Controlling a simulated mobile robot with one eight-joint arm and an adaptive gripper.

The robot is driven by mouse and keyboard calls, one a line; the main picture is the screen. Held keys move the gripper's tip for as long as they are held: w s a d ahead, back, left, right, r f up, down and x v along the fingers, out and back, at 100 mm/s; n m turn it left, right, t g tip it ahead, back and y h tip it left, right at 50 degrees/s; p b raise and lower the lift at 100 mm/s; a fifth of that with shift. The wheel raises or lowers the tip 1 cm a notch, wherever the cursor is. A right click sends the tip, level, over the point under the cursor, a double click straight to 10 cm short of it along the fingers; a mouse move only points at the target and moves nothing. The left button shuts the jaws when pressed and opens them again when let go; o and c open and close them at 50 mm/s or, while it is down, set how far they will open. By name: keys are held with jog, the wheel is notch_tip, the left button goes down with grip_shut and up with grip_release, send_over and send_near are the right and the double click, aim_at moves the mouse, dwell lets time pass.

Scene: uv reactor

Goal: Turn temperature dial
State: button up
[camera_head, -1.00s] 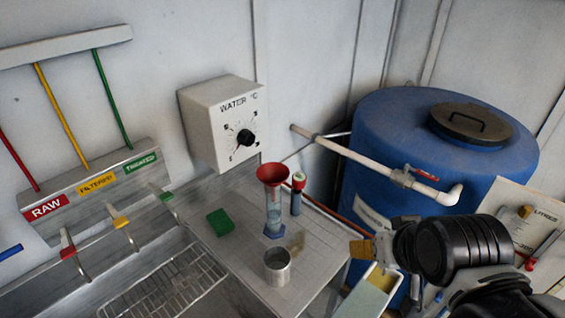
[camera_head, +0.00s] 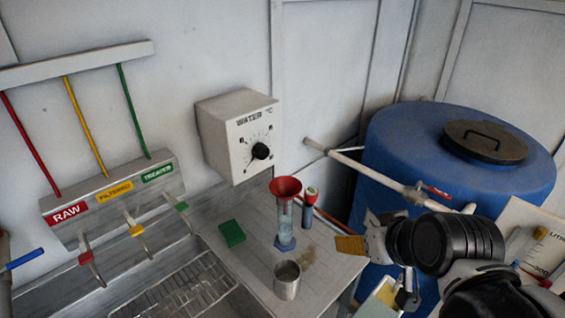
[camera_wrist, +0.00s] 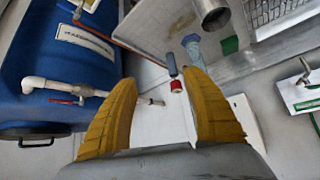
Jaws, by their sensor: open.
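The temperature dial is a black round knob (camera_head: 260,151) on the front of a white box (camera_head: 232,107) marked WATER, fixed to the wall in the head view. Ticks ring the knob. My gripper (camera_wrist: 160,78) has two yellow ridged fingers, spread apart with nothing between them in the wrist view. In the head view a yellow fingertip (camera_head: 350,246) is right of and below the dial, well apart from it, near the bench's right edge. The dial does not show in the wrist view.
A red funnel (camera_head: 285,187) in a clear cylinder, a capped tube (camera_head: 309,205), a metal cup (camera_head: 287,280) and a green block (camera_head: 232,233) stand on the bench below the box. A white pipe (camera_head: 370,173) runs from the wall past the blue tank (camera_head: 400,135).

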aim_at(264, 153)
jog(key=w+a+r+n+t+y+p, duration=0.1)
jog(key=w+a+r+n+y+p, duration=0.25)
jog(key=w+a, duration=0.4)
jog(key=w+a+r+n+t+y+p, duration=0.25)
jog(key=w+a+r+n, duration=0.2)
jog(key=w+a, duration=0.3)
jog(key=shift+g, duration=0.25)
jog(key=b+x, duration=0.1)
jog(key=x, duration=0.2)
jog(key=b+x, duration=0.1)
jog(key=x, duration=0.3)
jog(key=r+b+x, duration=0.1)
jog(key=x, duration=0.2)
jog(key=shift+w+a+f+b, duration=0.2)
jog(key=shift+w+a+b, duration=0.15)
jog(key=shift+a, duration=0.15)
jog(key=shift+m, duration=0.3)
jog(key=c, duration=1.2)
